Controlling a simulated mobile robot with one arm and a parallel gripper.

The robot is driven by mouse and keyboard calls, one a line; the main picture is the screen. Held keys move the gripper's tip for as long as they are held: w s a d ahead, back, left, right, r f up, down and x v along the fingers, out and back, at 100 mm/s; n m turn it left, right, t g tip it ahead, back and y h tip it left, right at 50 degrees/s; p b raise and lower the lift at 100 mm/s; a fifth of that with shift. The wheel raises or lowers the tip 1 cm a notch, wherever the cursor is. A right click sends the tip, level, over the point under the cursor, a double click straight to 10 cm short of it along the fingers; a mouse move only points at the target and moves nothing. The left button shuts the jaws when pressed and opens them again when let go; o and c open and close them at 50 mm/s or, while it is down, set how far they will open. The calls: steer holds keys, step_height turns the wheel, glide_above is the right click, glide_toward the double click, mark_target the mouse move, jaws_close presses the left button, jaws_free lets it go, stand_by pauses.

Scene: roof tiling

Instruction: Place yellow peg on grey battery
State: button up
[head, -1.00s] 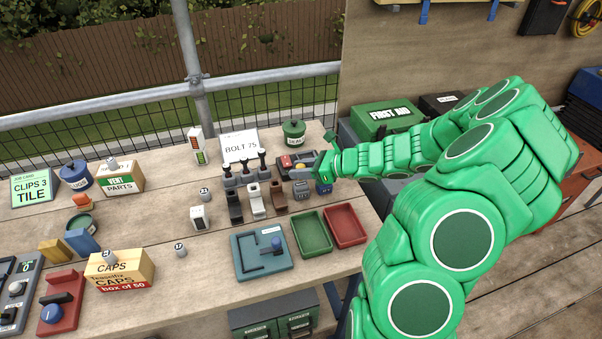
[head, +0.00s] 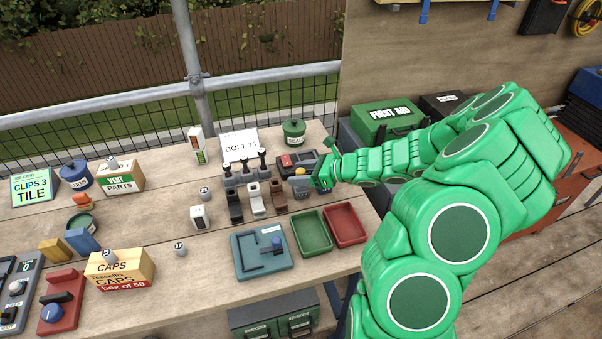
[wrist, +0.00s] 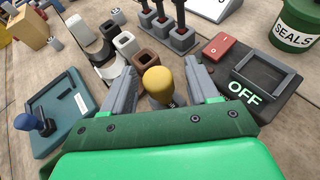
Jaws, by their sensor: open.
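The yellow peg (wrist: 158,82) has a rounded head and stands upright between the two spread grey fingers of my gripper (wrist: 161,72) in the wrist view. Gaps show on both sides of its head. In the head view the yellow peg (head: 300,171) shows just left of my gripper (head: 311,174), above the grey battery (head: 299,187). The peg appears to stand on the grey battery, but its lower end is hidden by my gripper in the wrist view. The blue battery is mostly hidden behind my gripper in the head view.
A switch box marked OFF (wrist: 262,80) lies close to the right finger. White, black and brown sockets (head: 256,200) and a row of levers (head: 245,170) stand to the left. Green (head: 312,232) and red (head: 345,224) trays lie in front. A green SEALS tin (head: 293,132) stands behind.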

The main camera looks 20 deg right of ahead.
steer(key=shift+d+r, duration=0.1)
steer(key=shift+r, duration=0.05)
steer(key=v, duration=1)
steer(key=s+a+r+n+g+h, duration=0.1)
steer(key=s+a+r+n+g, duration=0.35)
steer(key=s+a+n, duration=0.35)
steer(key=s+a+r+n+g+h, duration=0.1)
steer(key=s+a+r+n+g, duration=0.35)
steer(key=s+a+n, duration=0.35)
steer(key=s+d+r+n+h, duration=0.1)
steer(key=s+n+h, duration=0.3)
steer(key=s, duration=0.5)
steer(key=s+d+r+n+h, duration=0.1)
steer(key=s+r+n+h, duration=0.3)
steer(key=s, duration=0.5)
steer(key=shift+s+d+n+h, duration=0.3)
steer(key=shift+d+n+h, duration=0.15)
steer(key=shift+n, duration=0.25)
